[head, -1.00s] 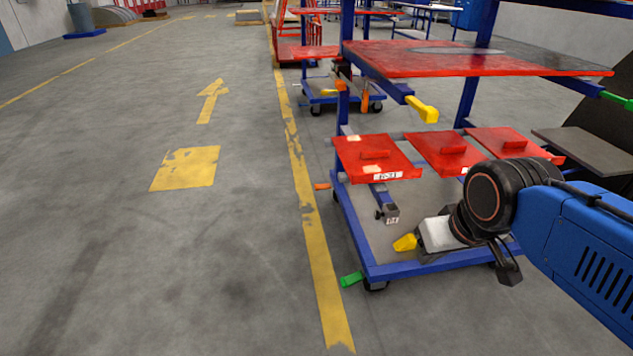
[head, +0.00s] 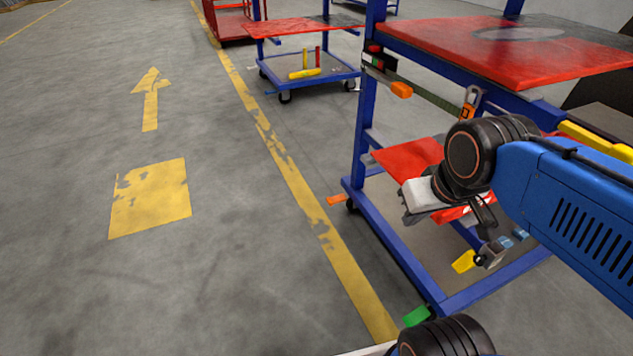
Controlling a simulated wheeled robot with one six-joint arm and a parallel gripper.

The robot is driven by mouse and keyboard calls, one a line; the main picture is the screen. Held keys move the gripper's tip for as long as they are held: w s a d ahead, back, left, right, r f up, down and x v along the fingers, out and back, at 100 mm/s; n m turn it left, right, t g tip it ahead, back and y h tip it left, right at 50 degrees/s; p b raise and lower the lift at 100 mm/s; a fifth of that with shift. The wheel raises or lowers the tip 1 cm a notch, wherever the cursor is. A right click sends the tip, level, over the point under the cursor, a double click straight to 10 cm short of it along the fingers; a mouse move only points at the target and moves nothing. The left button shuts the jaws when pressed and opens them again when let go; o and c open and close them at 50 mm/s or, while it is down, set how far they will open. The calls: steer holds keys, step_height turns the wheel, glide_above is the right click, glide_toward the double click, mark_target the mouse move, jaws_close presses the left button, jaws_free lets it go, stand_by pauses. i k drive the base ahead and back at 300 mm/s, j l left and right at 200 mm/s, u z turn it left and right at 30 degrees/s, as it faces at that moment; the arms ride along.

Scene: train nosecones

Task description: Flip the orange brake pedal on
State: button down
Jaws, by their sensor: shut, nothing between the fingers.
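The orange brake pedal (head: 337,199) sticks out to the left at the far left corner of the near blue cart (head: 401,256), low by the caster. It is small in view, and I cannot tell whether it is up or down. A green pedal (head: 416,316) sticks out at the cart's near left corner. My gripper (head: 412,212) is over the cart's lower deck, to the right of the orange pedal and apart from it. It is shut and empty; its fingers are small and hard to make out.
A red upper shelf (head: 500,50) and blue posts stand behind my arm. A yellow-tipped part (head: 464,262) sits at the cart's lower right. Another blue cart (head: 312,82) stands farther back. The floor left of the yellow line (head: 300,195) is clear.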

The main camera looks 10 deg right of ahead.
mark_target(342, 198)
steer(key=i+j, duration=0.25)
steer(key=j, duration=0.15)
steer(key=i+j+z, duration=0.15)
steer(key=j, duration=0.25)
steer(key=i+j, duration=0.35)
steer(key=i+j+z, duration=0.15)
steer(key=j, duration=0.3)
steer(key=i, duration=0.1)
